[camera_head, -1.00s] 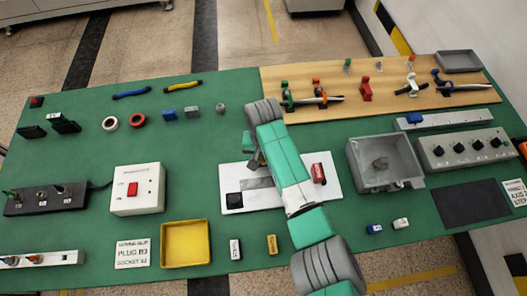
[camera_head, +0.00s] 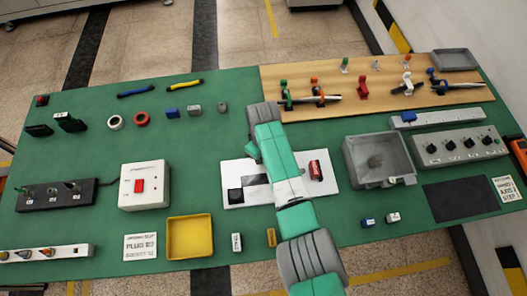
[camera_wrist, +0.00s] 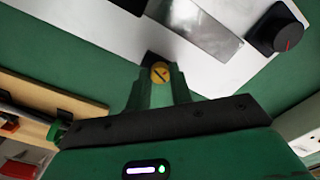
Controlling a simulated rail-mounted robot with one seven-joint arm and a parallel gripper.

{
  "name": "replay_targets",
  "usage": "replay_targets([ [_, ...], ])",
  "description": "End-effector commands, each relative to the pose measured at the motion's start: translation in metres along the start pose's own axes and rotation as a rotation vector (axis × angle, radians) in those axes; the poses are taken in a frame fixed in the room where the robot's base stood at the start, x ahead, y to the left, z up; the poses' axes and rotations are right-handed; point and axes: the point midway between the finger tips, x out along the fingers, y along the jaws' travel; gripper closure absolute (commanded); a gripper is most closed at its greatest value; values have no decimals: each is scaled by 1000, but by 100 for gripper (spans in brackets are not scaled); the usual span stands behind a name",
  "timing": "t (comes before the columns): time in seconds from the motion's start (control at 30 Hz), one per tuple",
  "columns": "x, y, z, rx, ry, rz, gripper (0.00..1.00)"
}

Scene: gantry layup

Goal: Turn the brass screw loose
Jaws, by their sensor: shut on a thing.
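The brass screw (camera_wrist: 160,73) shows in the wrist view as a round, slotted head. It sits between the tips of my green gripper (camera_wrist: 160,80), which is shut on it. The screw is at the edge of a white panel (camera_wrist: 225,55) that carries a grey metal plate (camera_wrist: 205,28). In the head view the same white panel (camera_head: 236,204) lies mid-table. My arm covers part of it and hides the gripper and the screw there.
A black knob (camera_wrist: 278,34) with a red mark stands on the panel. In the head view, a red block (camera_head: 316,170) sits right of my arm, and a grey bin (camera_head: 405,160) stands farther right. A yellow tray (camera_head: 190,238) lies front left.

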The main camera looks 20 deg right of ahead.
Motion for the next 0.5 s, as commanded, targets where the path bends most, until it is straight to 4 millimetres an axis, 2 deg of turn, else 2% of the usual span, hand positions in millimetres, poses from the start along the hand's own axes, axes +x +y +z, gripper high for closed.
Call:
replay_targets([
  [0.5,-1,0,0,-489,0,0,100],
])
